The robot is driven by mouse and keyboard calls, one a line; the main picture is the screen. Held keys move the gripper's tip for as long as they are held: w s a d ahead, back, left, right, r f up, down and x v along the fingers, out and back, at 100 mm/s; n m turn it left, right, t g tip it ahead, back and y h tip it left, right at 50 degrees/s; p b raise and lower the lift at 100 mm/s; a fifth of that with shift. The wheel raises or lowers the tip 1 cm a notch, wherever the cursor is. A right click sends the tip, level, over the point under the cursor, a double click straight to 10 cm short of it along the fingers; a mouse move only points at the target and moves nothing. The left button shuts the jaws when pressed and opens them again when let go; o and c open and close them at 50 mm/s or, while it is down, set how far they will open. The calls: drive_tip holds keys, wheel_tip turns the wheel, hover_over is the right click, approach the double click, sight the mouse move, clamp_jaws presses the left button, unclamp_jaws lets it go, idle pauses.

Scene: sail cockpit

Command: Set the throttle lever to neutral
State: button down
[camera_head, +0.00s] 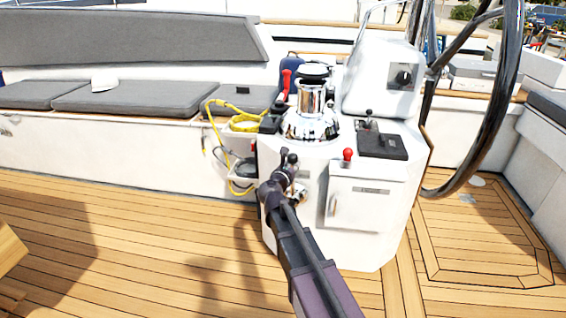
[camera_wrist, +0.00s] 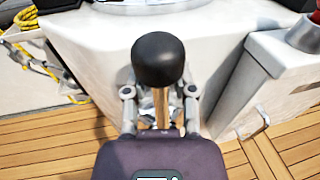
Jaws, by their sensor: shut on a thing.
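The throttle lever, a black rounded knob (camera_wrist: 158,58) on a shiny metal stem, stands between the fingers of my gripper (camera_wrist: 160,108) in the wrist view. My gripper is shut on the stem, just below the knob. In the head view my gripper (camera_head: 282,172) is at the front left face of the white pedestal (camera_head: 380,222). There the lever is mostly hidden by my gripper and is too small to make out well. The lever's lower end and mount are largely hidden in the wrist view.
A chrome winch (camera_head: 310,110) and a red-knobbed lever (camera_head: 347,155) are on the pedestal. A yellow rope (camera_head: 243,122) hangs to its left. A large dark wheel (camera_head: 497,95) stands at the right. The wooden deck (camera_head: 130,235) on the left is clear.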

drive_tip(key=shift+w+r, duration=0.1)
drive_tip(key=shift+c, duration=2)
unclamp_jaws()
drive_tip(key=shift+r, duration=0.1)
